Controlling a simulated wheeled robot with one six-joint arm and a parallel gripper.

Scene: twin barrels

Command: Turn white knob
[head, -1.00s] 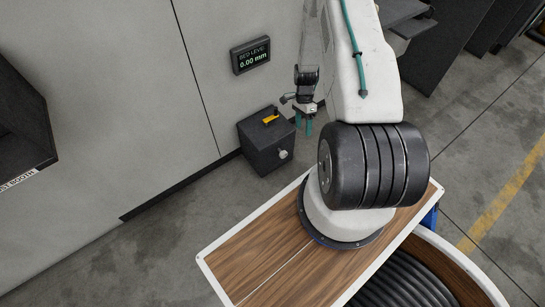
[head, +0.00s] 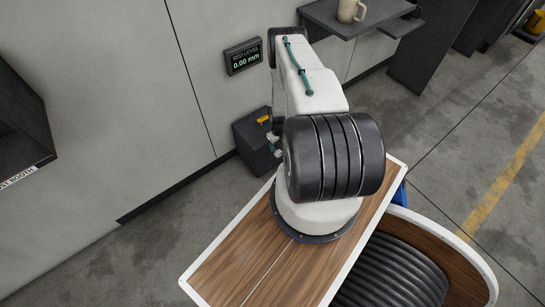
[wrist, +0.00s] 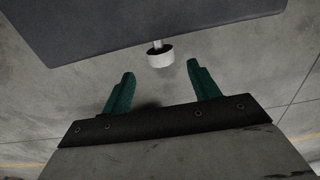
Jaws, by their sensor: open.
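The white knob (wrist: 160,58) sticks out on a short stem from the dark box in the wrist view. It shows ahead of and between my two green fingertips, and neither finger touches it. My gripper (wrist: 158,72) is open and empty. My gripper is partly hidden by my arm in the head view.
A display (head: 244,57) on the wall above the box reads "BED LEVEL 0.00 mm". A dark shelf (head: 362,22) with a mug (head: 350,10) is at the upper right. A dark booth-like case (head: 20,125) is at the left edge. The floor left of the box is clear.

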